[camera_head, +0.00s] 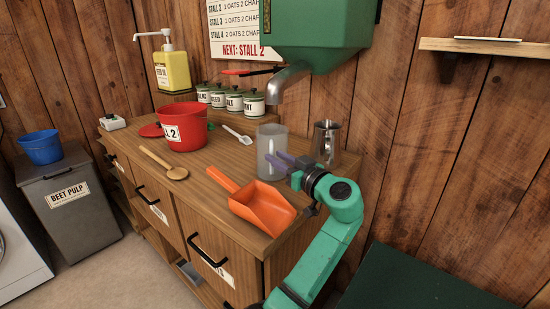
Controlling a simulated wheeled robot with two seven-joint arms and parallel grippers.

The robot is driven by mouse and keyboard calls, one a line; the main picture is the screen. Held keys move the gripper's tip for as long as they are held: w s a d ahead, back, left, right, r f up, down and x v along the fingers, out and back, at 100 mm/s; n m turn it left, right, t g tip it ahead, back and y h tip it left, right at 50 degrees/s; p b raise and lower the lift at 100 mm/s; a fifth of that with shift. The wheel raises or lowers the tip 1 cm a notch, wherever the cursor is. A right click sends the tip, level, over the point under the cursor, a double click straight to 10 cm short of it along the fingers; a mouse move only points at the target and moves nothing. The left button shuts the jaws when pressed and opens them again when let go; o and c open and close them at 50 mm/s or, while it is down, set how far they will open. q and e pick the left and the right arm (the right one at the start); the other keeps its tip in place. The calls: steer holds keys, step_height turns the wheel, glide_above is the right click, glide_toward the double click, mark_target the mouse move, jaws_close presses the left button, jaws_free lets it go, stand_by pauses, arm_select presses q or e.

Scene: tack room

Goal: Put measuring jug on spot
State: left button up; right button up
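A translucent grey measuring jug (270,143) stands upright on the wooden counter (222,200), below and a little left of the metal spout of a green hopper. I cannot pick out a marked spot on the counter.
A metal jug (326,143) stands close right of my gripper. An orange scoop (262,207) lies in front. The green hopper (318,22) hangs above.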

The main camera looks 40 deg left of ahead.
arm_select(q)
steer(key=b+v, duration=0.2)
steer(key=v, duration=1)
arm_select(e)
steer(key=w, duration=0.4)
steer(key=shift+w+a+r, duration=0.1)
steer(key=shift+w+a, duration=0.05)
steer(key=shift+w, duration=0.15)
